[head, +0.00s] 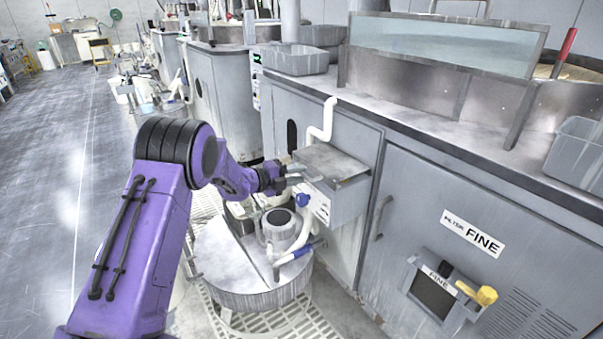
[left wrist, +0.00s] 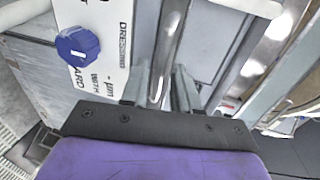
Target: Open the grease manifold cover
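The grease manifold is a grey box (head: 335,196) on the side of the machine cabinet, with a flat metal cover (head: 333,160) lying closed on top. A light bar-like handle (head: 306,175) shows at its near left side. My left gripper (head: 291,173) is at this handle. In the left wrist view, the two fingers of my left gripper (left wrist: 160,84) stand apart, with the shiny metal handle bar (left wrist: 168,45) between them. I cannot tell whether they touch it. A blue knob (left wrist: 77,46) and a white label (left wrist: 115,40) are beside it. My right gripper is out of view.
A white pipe (head: 322,122) rises behind the box. Below stands a round grey drum (head: 245,285) with a pump and hoses on it. The cabinet to the right has a door labelled FINE (head: 473,234) and a yellow handle (head: 487,295). The floor (head: 50,180) at left is clear.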

